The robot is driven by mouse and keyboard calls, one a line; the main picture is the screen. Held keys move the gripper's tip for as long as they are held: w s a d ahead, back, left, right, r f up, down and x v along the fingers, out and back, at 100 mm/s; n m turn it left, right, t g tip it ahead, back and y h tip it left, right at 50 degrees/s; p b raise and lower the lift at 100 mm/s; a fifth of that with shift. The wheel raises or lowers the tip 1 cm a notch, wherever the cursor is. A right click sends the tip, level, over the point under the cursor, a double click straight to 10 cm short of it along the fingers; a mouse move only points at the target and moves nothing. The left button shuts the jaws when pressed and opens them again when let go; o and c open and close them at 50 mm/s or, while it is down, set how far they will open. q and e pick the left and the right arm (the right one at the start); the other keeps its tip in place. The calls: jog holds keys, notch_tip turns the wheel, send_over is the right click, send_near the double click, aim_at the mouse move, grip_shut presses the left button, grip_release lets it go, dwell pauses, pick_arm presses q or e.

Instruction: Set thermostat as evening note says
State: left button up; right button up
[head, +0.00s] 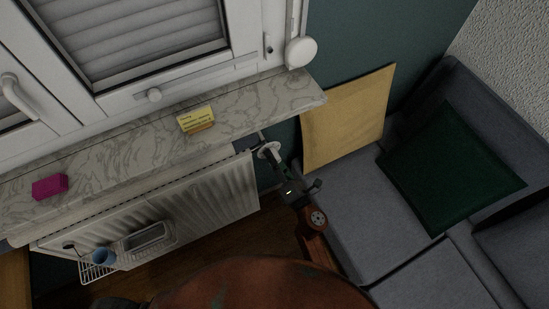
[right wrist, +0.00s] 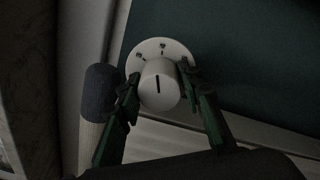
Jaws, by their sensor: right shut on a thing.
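The thermostat is a white round dial (head: 268,149) at the right end of the radiator, just below the sill. In the right wrist view its white knob (right wrist: 159,88) has a black, nearly upright line on its face. Small dark marks show on the disc (right wrist: 148,50) behind it; they are too small to read. My right gripper (head: 274,161) is at the dial. In the right wrist view its green fingers (right wrist: 159,80) are shut on the knob, one on each side. The yellow note (head: 196,117) stands on the sill; its writing is unreadable here. My left gripper is not in view.
The marble window sill (head: 110,155) overhangs the white radiator (head: 205,195). A magenta block (head: 49,187) lies on the sill. A pale board (head: 348,115) leans by the grey sofa (head: 350,215). A rack with a blue cup (head: 103,256) hangs at the radiator's lower left.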

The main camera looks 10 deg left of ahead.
jog(key=shift+d+m, duration=0.1)
jog(key=shift+m, duration=0.8)
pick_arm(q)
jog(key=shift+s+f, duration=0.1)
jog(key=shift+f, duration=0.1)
pick_arm(e)
jog(key=o, duration=0.7)
jog(key=shift+w, duration=0.1)
jog(key=o, duration=0.5)
jog(key=shift+c, duration=0.2)
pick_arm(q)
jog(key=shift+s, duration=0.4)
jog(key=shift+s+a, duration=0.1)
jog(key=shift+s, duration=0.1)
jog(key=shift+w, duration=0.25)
pick_arm(e)
jog(key=v, duration=1.2)
